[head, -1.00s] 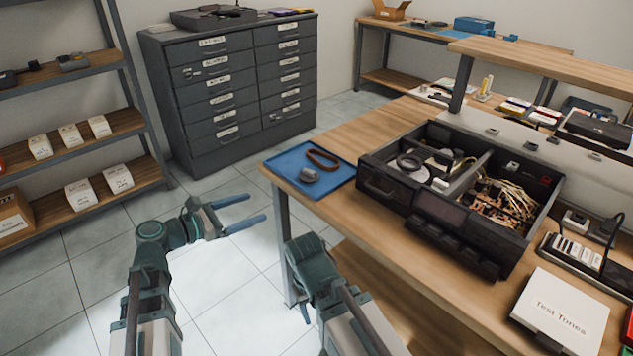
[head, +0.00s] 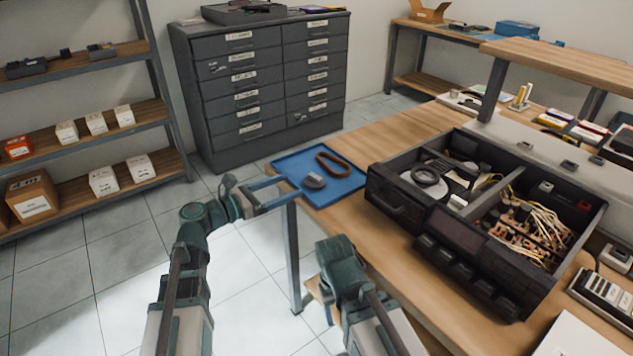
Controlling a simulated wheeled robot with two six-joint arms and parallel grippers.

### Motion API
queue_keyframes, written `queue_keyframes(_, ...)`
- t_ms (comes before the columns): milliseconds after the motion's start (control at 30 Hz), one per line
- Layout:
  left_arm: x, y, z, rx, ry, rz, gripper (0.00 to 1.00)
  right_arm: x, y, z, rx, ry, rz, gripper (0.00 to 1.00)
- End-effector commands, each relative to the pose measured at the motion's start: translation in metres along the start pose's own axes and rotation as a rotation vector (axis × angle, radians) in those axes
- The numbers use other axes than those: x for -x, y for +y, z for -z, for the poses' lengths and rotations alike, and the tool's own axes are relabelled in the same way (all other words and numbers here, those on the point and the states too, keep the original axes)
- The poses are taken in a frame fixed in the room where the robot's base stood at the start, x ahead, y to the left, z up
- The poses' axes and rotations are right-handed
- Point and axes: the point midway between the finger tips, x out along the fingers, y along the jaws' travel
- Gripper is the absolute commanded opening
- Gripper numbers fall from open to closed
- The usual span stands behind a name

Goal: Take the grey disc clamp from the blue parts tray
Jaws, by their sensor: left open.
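The blue parts tray (head: 338,192) lies on the near left corner of the wooden bench. The grey disc clamp (head: 314,181) sits in the tray's left part, beside a brown ring-shaped belt (head: 334,164). My left gripper (head: 287,189) is open, its two blue fingers pointing right toward the clamp. The fingertips are at the tray's left edge, just short of the clamp; whether they are over the rim or touch it I cannot tell. Nothing is between the fingers. My right arm shows below the tray, but its gripper is not visible.
An opened black hi-fi unit (head: 480,225) with exposed wires stands on the bench (head: 420,130) right of the tray. A grey drawer cabinet (head: 262,90) stands behind. Shelves with small boxes (head: 80,130) are at the left. Open tiled floor lies left of the bench.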

Motion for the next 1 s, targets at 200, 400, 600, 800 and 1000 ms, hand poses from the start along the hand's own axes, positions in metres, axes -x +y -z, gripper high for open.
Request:
queue_keyframes(200, -0.035, 0.000, 0.000, 0.000, 0.000, 0.002, 0.86, -0.002, 0.000, 0.000, 0.000, 0.000, 0.000, 0.59)
queue_keyframes(400, -0.044, 0.000, 0.000, 0.000, 0.000, -0.001, 0.86, -0.002, 0.000, 0.000, 0.000, 0.000, 0.000, 0.59)
queue_keyframes(600, -0.048, -0.001, -0.001, 0.000, 0.000, 0.000, 0.86, -0.002, 0.000, 0.000, 0.000, 0.000, 0.000, 0.59)
queue_keyframes(800, -0.071, -0.007, -0.004, 0.000, 0.000, 0.003, 0.86, 0.000, 0.000, 0.000, 0.000, 0.000, 0.000, 0.59)
queue_keyframes(1000, -0.096, -0.007, -0.003, 0.000, 0.000, 0.000, 0.86, -0.001, 0.000, 0.000, 0.000, 0.000, 0.000, 0.59)
